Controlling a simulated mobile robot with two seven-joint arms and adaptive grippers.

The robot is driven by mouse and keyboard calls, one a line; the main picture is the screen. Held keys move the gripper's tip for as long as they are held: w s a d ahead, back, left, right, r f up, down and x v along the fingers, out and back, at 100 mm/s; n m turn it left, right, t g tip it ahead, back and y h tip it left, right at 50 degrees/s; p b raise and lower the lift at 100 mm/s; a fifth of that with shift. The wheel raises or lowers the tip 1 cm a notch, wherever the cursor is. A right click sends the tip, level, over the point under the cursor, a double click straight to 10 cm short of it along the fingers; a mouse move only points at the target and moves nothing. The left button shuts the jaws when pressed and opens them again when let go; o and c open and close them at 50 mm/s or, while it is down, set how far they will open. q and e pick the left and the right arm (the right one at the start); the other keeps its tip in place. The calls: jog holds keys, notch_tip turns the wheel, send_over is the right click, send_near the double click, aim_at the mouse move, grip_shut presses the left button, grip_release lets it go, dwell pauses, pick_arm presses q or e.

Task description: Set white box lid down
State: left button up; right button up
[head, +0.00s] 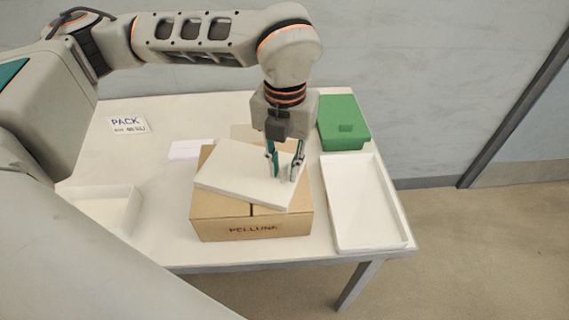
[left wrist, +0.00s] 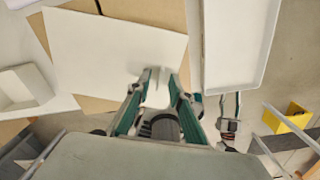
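The white box lid (head: 232,174) is a flat white slab above the brown carton (head: 230,219) in the head view, turned at an angle to it. It also shows in the left wrist view (left wrist: 100,55). My left gripper (head: 284,168) points down at the lid's right part, with its fingers close around a small pale piece on top, seen between the fingertips (left wrist: 158,85) in the left wrist view. I cannot tell whether the lid touches the carton. What looks like part of my right gripper (left wrist: 230,115) shows beyond the table edge; its opening is unclear.
A white tray (head: 338,236) lies right of the carton, a green box (head: 343,124) behind it. An open white box (head: 128,222) stands at left, partly hidden by my body. A PACK card (head: 129,124) and a white flat piece (head: 190,149) lie farther back. Table between is clear.

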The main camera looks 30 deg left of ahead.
pick_arm(q)
jog(key=shift+r, duration=0.1)
notch_tip(320, 180, up, 13)
jog(key=p, duration=0.1)
dwell(0.3)
jog(key=shift+f, duration=0.2)
dwell(0.3)
